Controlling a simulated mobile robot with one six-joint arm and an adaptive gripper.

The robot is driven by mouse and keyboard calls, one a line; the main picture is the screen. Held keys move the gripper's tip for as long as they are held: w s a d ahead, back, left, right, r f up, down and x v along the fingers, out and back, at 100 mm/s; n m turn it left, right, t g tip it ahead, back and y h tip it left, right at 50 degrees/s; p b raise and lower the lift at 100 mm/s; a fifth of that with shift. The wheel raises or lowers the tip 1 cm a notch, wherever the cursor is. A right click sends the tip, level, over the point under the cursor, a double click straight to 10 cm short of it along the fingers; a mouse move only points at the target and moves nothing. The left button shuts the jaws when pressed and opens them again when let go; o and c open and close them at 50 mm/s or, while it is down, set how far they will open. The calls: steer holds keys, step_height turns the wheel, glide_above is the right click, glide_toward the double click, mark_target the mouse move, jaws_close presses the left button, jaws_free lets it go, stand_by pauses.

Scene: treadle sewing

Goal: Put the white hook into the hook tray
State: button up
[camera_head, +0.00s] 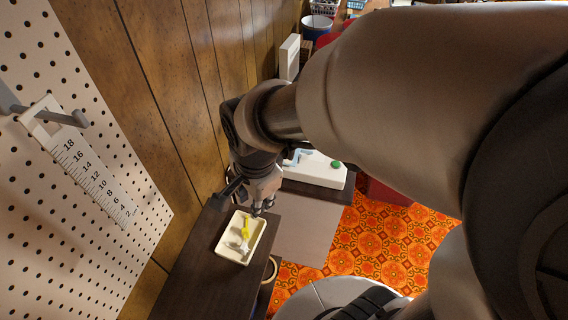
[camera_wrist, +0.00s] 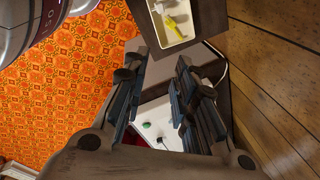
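A cream tray (camera_head: 223,252) sits on a dark wooden surface, and it also shows at the top of the wrist view (camera_wrist: 187,41). A yellow hook (camera_head: 246,229) and a small white piece (camera_head: 245,246), which looks like the white hook, lie in it. In the wrist view the yellow hook (camera_wrist: 174,28) is clear, while the white piece (camera_wrist: 159,8) is near the top edge. My gripper (camera_head: 262,206) hangs by the tray's upper right corner in the head view. In the wrist view its fingers (camera_wrist: 160,62) are apart with nothing between them.
A pegboard (camera_head: 60,250) with a hanging white ruler (camera_head: 85,165) stands at the left. A white box with a green button (camera_head: 318,168) lies beyond my gripper. Wood panelling (camera_head: 150,50) runs close behind the dark surface (camera_head: 200,250). Orange patterned floor (camera_head: 385,240) lies to the right.

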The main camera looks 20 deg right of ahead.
steer(key=s+d+r+n+t, duration=0.2)
steer(key=s+d+r+n, duration=0.3)
steer(key=s+r+n, duration=0.4)
steer(key=shift+s+n, duration=0.7)
steer(key=shift+n, duration=2.1)
steer(key=shift+d+r, duration=0.1)
